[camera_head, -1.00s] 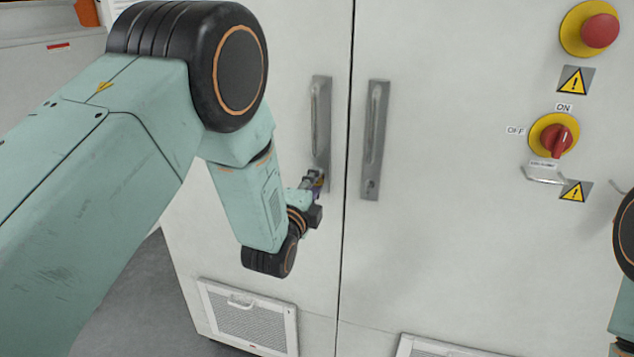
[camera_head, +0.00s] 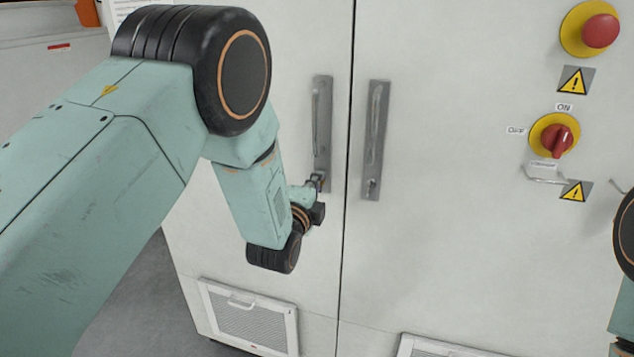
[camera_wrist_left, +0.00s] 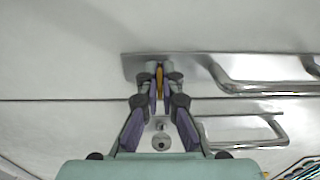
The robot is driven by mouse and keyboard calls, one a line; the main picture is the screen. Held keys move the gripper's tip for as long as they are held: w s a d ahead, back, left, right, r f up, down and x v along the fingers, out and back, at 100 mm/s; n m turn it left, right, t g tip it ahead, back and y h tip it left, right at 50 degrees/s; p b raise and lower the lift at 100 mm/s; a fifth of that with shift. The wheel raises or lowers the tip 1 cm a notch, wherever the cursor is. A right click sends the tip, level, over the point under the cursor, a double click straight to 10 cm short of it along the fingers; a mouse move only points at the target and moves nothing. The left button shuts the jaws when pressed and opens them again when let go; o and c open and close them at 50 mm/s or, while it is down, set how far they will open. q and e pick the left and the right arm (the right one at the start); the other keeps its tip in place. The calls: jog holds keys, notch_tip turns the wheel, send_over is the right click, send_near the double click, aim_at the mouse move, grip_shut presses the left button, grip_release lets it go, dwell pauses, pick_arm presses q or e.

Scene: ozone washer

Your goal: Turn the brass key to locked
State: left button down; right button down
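The brass key (camera_wrist_left: 160,80) shows in the left wrist view as a thin yellow-brown strip at the end of the left door's handle plate. My left gripper (camera_wrist_left: 160,76) has its two purple-padded fingers drawn in on either side of the key, and they appear closed on it. In the head view my left gripper (camera_head: 316,183) is at the lower end of the left handle plate (camera_head: 322,125), and the key is hidden there. The key's exact angle is hard to tell. My right gripper is out of view.
The right door's handle plate (camera_head: 374,140) stands close beside, with a keyhole (camera_wrist_left: 161,141) at its end. A red emergency button (camera_head: 599,31) and a red rotary switch (camera_head: 556,139) are on the right. Vent grilles (camera_head: 252,318) sit low on the cabinet.

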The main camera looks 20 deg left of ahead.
pick_arm(q)
jog(key=shift+n, duration=0.3)
jog(key=n, duration=0.3)
jog(key=shift+n, duration=0.4)
jog(key=n, duration=0.4)
jog(key=shift+n, duration=0.3)
jog(key=n, duration=0.4)
jog(key=shift+r, duration=0.1)
jog(key=shift+n, duration=2.4)
jog(key=shift+w+r+p, duration=0.1)
jog(key=shift+p, duration=0.2)
jog(key=c, duration=1.5)
grip_release()
jog(key=shift+c, duration=0.2)
jog(key=shift+f, duration=0.2)
